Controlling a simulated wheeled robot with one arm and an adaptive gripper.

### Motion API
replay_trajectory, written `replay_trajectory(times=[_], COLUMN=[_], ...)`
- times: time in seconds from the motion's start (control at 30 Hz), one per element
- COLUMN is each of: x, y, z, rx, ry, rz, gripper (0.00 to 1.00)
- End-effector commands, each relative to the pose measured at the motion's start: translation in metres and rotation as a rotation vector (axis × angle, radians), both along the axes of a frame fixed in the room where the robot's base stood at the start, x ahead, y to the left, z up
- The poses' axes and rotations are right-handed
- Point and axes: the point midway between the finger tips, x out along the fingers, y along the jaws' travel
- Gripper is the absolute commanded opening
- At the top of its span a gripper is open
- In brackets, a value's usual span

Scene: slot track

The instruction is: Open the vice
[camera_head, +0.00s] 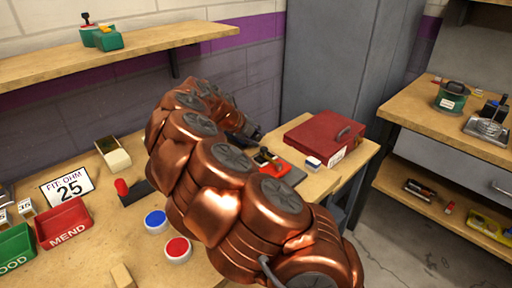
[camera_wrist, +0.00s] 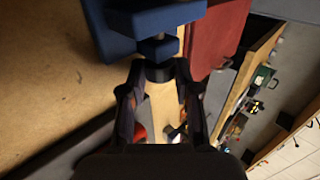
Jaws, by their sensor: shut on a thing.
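The vice (camera_wrist: 160,20) shows as a blue body at the top of the wrist view, above the wooden bench. A smaller blue block and a dark end piece (camera_wrist: 158,71) stick out from it toward my gripper (camera_wrist: 160,82). My gripper's two black fingers close around this dark end piece, one on each side. How deep the grip is cannot be told in the dim picture. In the head view my copper arm reaches across the bench and hides the vice. My gripper shows there only as a dark part (camera_head: 250,130) behind the arm.
Blue (camera_head: 156,221) and red (camera_head: 177,249) buttons and a red MEND bin (camera_head: 64,227) lie left of my arm.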

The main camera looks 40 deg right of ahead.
Motion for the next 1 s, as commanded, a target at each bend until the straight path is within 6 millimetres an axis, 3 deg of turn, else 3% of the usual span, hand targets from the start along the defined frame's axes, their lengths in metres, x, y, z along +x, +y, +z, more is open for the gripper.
replay_trajectory(times=[0.03, 0.4, 0.97, 1.0], x=[0.0, 0.0006, 0.0007, 0.0007], y=[-0.0001, 0.0019, 0.0023, 0.0023], z=[-0.0062, -0.0021, -0.0004, -0.0004], rx=[-0.021, -0.115, -0.131, -0.131], ry=[-0.004, -0.018, -0.019, -0.02], rz=[0.001, 0.002, 0.002, 0.003], gripper=[0.0, 0.0, 0.0, 0.34])
